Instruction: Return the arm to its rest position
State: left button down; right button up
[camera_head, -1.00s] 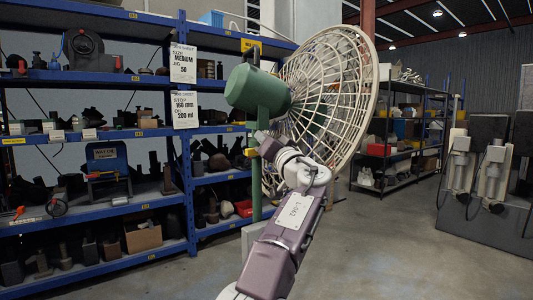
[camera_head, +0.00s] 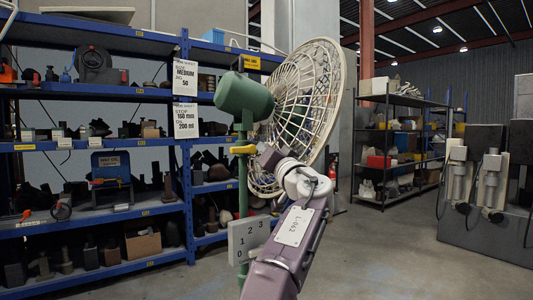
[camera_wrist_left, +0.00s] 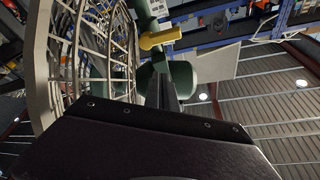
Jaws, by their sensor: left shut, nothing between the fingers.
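My left arm (camera_head: 293,232) rises from the bottom centre of the head view and stays extended forward. Its gripper (camera_head: 264,153) is shut and empty. In the head view it appears close to the yellow part (camera_head: 243,149) on the green fan stand; I cannot tell whether they touch. In the left wrist view the dark shut fingers (camera_wrist_left: 163,88) point toward the green post, with the yellow part (camera_wrist_left: 160,38) just beyond. My right gripper is not in view.
A large fan with a pale wire cage (camera_head: 308,95) and green motor (camera_head: 244,95) stands right ahead. A numbered plate (camera_head: 246,240) is on its post. Blue shelves (camera_head: 90,145) fill the left, a dark rack (camera_head: 405,100) the back right. Floor at right (camera_head: 390,250) is clear.

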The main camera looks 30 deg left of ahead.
pick_arm(q)
jog(key=shift+a, duration=0.25)
jog(key=s+d+f+m+g+h+p, duration=0.1)
jog(key=d+f+m+h, duration=0.2)
jog(key=f, duration=0.9)
jog(key=d+f+g+h, duration=0.25)
jog(key=f+h, duration=0.25)
jog(key=f, duration=0.7)
jog(key=s+d+f+m+h+p, duration=0.15)
jog(key=d+f+h, duration=0.25)
jog(key=f, duration=0.7)
jog(key=s+d+f+g+h, duration=0.3)
jog(key=s+d+f, duration=0.3)
jog(key=s+f, duration=0.6)
jog(key=s+d+f+g+h, duration=0.4)
jog(key=s+d+f, duration=0.3)
jog(key=s+f, duration=0.5)
notch_tip(320, 180, up, 38)
jog(key=p, duration=3.7)
jog(key=shift+w+a+y, duration=0.15)
jog(key=shift+w+y, duration=0.15)
jog(key=shift+w, duration=0.1)
